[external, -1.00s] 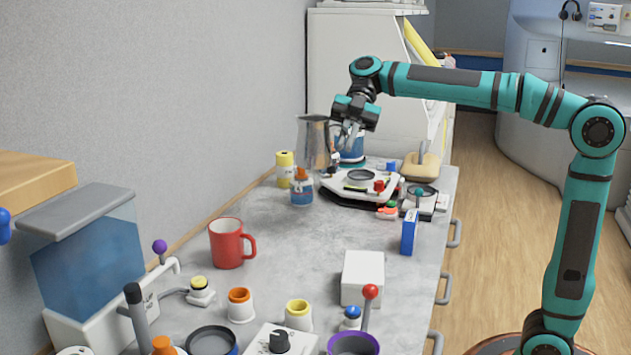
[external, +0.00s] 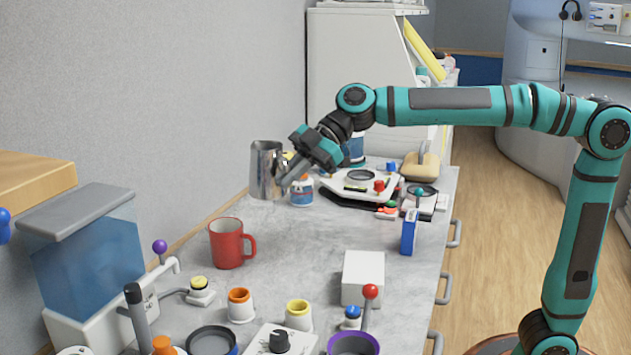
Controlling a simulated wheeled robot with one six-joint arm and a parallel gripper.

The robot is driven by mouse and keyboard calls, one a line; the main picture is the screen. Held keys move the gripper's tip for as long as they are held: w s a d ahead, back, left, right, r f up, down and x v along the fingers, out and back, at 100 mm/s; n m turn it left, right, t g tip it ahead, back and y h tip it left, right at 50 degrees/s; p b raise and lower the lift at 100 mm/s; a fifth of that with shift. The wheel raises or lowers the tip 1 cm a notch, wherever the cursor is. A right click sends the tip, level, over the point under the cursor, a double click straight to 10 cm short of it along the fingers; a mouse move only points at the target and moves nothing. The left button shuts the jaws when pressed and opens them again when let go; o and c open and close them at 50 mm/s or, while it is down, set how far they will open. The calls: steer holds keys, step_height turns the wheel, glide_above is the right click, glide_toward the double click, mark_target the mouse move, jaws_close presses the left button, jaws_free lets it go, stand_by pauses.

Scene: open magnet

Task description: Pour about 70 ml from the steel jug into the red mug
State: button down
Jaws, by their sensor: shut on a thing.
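The steel jug (external: 264,170) is held up above the back part of the counter, near the wall. It looks about upright. My gripper (external: 287,180) is shut on the jug at its right side, where the handle is; the exact grip is small in the picture. The red mug (external: 227,244) stands upright on the counter, nearer the camera and a little left of the jug, with its handle to the right. The jug is apart from the mug. The contents of both are hidden.
A white box (external: 362,278) and a blue box (external: 409,232) stand right of the mug. Several small jars, including an orange-rimmed one (external: 240,306), stand in front. A water tank (external: 90,262) is at the left. The counter (external: 300,235) right of the mug is clear.

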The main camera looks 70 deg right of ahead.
steer(key=a+r+m+t+h, duration=0.1)
steer(key=a+r+m, duration=0.1)
steer(key=a, duration=0.8)
steer(key=a+r+m+t+h, duration=0.2)
steer(key=a+r, duration=0.1)
steer(key=a, duration=0.6)
steer(key=f, duration=1.3)
steer(key=shift+w+d+f, duration=0.1)
steer(key=shift+w+f, duration=0.15)
steer(key=shift+f, duration=0.05)
steer(key=shift+d+y, duration=0.1)
steer(key=shift+y, duration=0.2)
steer(key=shift+w+d+r+m+g+y, duration=0.3)
steer(key=shift+w+d+m+g+y, duration=0.4)
steer(key=shift+m+y, duration=0.15)
steer(key=w+d+r+m+g+y, duration=0.3)
steer(key=w+d+r+m+y, duration=0.2)
steer(key=r, duration=0.1)
steer(key=shift+d+r+m, duration=0.3)
steer(key=shift+d+m, duration=0.05)
steer(key=shift+d, duration=0.05)
